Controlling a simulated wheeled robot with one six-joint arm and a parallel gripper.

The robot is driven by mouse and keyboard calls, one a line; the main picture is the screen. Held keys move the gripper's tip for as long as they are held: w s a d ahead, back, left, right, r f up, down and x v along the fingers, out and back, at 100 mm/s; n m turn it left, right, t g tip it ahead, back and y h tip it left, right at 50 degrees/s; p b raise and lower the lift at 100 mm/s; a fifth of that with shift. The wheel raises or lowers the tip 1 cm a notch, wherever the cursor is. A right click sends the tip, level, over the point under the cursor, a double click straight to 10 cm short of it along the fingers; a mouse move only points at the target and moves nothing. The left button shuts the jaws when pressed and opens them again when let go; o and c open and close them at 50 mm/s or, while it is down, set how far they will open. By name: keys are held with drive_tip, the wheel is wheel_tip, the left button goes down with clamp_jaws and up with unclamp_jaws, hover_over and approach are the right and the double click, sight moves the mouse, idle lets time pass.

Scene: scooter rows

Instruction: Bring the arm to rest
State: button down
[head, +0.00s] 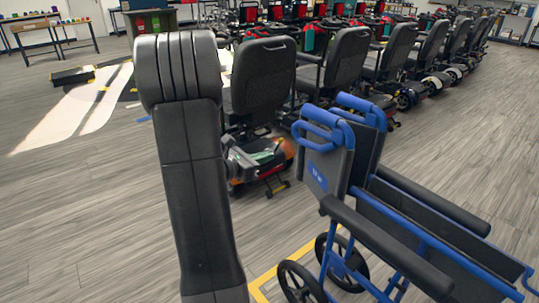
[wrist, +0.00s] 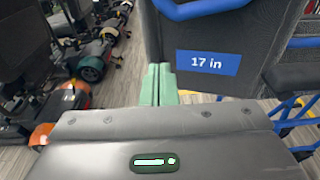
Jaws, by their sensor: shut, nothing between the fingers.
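My gripper (wrist: 158,84) shows in the wrist view as two pale green fingers pressed together, with nothing between them. Its grey body fills the bottom of that view. The fingers are close to the grey back panel of a blue-framed wheelchair (wrist: 262,45), left of its "17 in" label (wrist: 208,62); I cannot tell whether they touch it. In the head view my dark arm rises upright left of centre and hides part of the scooters behind it. I cannot make out the fingers clearly there.
The wheelchair (head: 350,163) stands close at right, over yellow floor tape (head: 262,281). Scooters with black seats (head: 263,75) stand in rows behind it. A table (head: 50,45) stands far left.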

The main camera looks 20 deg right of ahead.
idle(0.3)
drive_tip(key=w+d+r+p, duration=0.1)
drive_tip(key=w+d+r, duration=0.1)
drive_tip(key=d, duration=0.6)
drive_tip(key=shift+w+d, duration=0.3)
drive_tip(key=shift+w, duration=0.45)
